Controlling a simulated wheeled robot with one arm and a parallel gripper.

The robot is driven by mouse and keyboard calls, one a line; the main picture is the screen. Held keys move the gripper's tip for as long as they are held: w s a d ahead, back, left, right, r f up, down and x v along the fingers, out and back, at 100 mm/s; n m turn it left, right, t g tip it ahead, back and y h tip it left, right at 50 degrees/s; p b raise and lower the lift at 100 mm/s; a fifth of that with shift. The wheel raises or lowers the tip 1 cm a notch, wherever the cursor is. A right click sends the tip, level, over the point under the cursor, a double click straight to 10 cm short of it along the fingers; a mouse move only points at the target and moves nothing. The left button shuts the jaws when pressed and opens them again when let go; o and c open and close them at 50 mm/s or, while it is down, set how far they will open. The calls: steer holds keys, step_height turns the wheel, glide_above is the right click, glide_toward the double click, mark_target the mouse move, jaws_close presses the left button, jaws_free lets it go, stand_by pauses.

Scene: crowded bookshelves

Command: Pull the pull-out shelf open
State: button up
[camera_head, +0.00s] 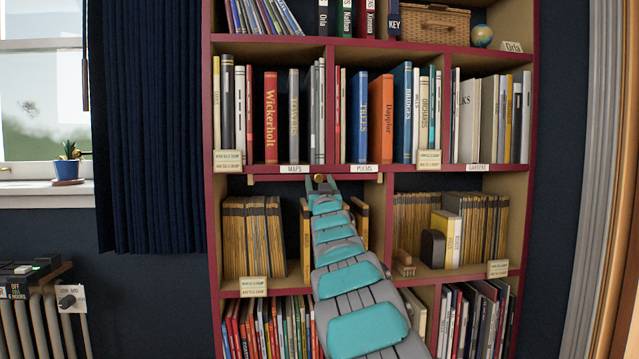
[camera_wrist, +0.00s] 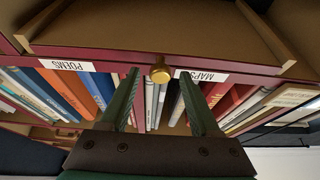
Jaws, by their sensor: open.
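The pull-out shelf (camera_head: 275,179) is a thin board under the shelf edge labelled MAPS and POEMS, and looks pushed in. Its small brass knob (camera_head: 319,178) is at the front middle. In the wrist view, which is upside down, the knob (camera_wrist: 160,70) shows clearly, with a tan underside panel (camera_wrist: 160,35) beyond it. My gripper (camera_head: 322,183) is raised to the knob from below. In the wrist view my gripper (camera_wrist: 159,76) is open, one finger on each side of the knob, with gaps. I cannot tell how deep the knob is between the fingertips.
Upright books, such as the red Wickerholt (camera_head: 270,117) and a blue one (camera_head: 359,115), fill the shelf above. Brown volumes (camera_head: 251,236) stand in the bay below, left of my arm. A dark curtain (camera_head: 150,130) hangs left.

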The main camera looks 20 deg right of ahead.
jaws_close()
stand_by(0.4)
stand_by(0.9)
